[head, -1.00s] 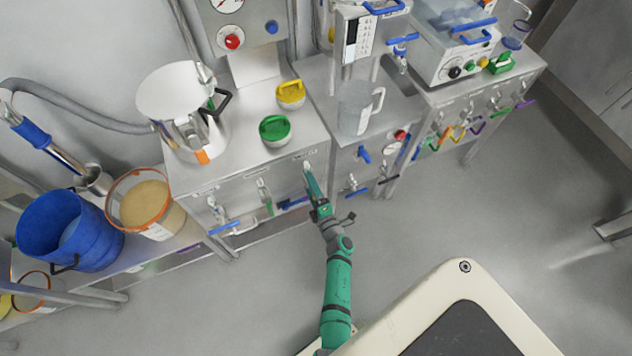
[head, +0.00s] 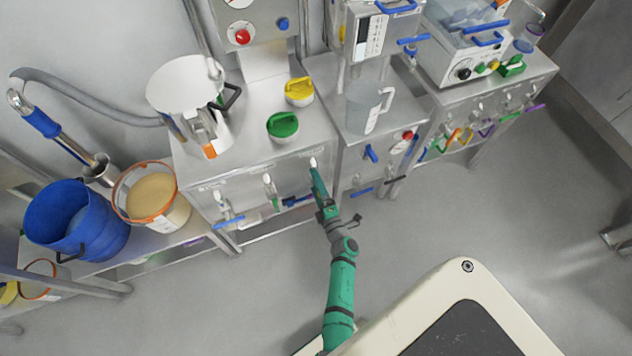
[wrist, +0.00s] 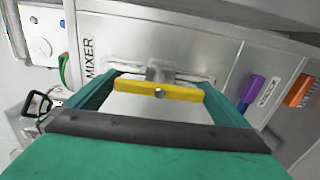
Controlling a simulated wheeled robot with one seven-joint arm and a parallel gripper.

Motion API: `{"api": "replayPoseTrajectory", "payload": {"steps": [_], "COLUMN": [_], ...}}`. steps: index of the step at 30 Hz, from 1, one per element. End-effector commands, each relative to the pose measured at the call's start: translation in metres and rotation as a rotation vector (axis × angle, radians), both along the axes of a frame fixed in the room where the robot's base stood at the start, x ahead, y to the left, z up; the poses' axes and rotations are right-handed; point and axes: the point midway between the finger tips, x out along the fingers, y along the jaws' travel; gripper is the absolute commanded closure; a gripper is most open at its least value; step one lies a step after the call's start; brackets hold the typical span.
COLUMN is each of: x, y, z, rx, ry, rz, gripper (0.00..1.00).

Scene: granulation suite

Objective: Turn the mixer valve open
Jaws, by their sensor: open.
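The mixer valve has a yellow bar handle (wrist: 160,91) with a screw at its middle. It lies nearly level across the wrist view, below a metal stem on a steel panel. The word MIXER (wrist: 88,60) stands on the panel to its left. My gripper (wrist: 160,84) is open, with a green finger near each end of the bar. I cannot tell whether the fingers touch it. In the head view my gripper (head: 315,172) is at the front of the left steel cabinet (head: 250,172) and hides the yellow handle.
A purple handle (wrist: 251,89) and an orange handle (wrist: 299,91) are to the right in the wrist view. Blue handles (head: 230,221) project from the cabinet front. A green-lidded pot (head: 283,125) stands on top. The floor (head: 430,220) before the cabinets is clear.

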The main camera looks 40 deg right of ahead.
Motion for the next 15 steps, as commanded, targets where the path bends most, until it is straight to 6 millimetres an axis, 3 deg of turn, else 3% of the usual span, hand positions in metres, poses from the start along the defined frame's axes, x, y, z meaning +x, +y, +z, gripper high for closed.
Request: {"api": "replayPoseTrajectory", "payload": {"steps": [9,15], "x": [-0.058,-0.086], "y": [0.015,0.022], "z": [-0.002,-0.001], "rx": [0.001,0.000], "ry": [0.003,0.002], "rz": [0.002,0.004], "gripper": [0.00,0.00]}}
